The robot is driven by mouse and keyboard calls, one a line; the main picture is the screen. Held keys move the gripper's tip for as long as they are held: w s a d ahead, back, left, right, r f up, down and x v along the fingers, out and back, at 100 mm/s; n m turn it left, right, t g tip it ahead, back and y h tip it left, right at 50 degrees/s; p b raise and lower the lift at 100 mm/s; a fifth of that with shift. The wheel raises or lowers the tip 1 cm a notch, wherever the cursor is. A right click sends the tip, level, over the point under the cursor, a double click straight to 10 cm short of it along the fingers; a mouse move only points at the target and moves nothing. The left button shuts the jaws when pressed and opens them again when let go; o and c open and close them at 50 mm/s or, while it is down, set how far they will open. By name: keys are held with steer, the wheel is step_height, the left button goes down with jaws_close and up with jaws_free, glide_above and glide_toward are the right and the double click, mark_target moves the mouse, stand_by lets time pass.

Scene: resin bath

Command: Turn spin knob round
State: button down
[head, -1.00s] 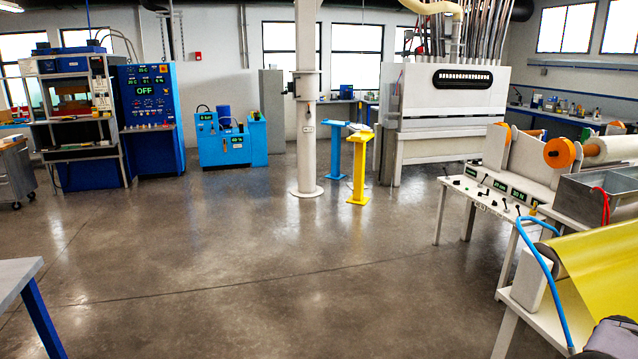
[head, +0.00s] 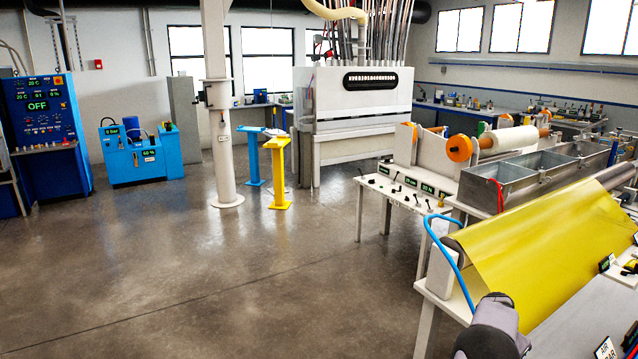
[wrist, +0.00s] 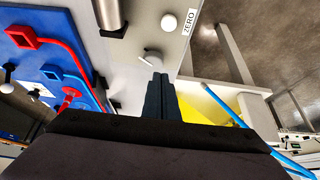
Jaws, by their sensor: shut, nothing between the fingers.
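My gripper (wrist: 158,80) is shut and empty in the wrist view, its dark fingers together. A whitish knob with a short lever (wrist: 151,58) is just beyond the fingertips on a pale panel (wrist: 140,20). I cannot tell whether the fingers touch it. A round white knob (wrist: 168,22) sits beside a label reading ZERO (wrist: 188,22). No label reading spin can be read, so I cannot tell which knob is the spin knob. In the head view the gripper itself does not show.
In the wrist view, a blue panel (wrist: 52,72) with red pipework (wrist: 65,45) is at left. A blue hose (wrist: 228,108) is at right. The head view shows a yellow sheet (head: 550,250), metal troughs (head: 520,168), a white control bench (head: 385,196) and clear floor (head: 200,280).

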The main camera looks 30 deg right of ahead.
steer(key=shift+f, duration=0.2)
steer(key=shift+f+b, duration=2.15)
steer(key=shift+f, duration=1.25)
steer(key=shift+s+d+r, duration=0.1)
steer(key=shift+d, duration=0.05)
steer(key=shift+s+b, duration=1.2)
steer(key=shift+b, duration=0.25)
steer(key=shift+s+r, duration=0.1)
steer(key=shift+s, duration=0.25)
steer(key=shift+s+a+b, duration=0.1)
steer(key=shift+a+b, duration=0.25)
steer(key=shift+b, duration=0.2)
step_height(320, 180, up, 6)
steer(key=p, duration=0.3)
steer(key=shift+p, duration=0.3)
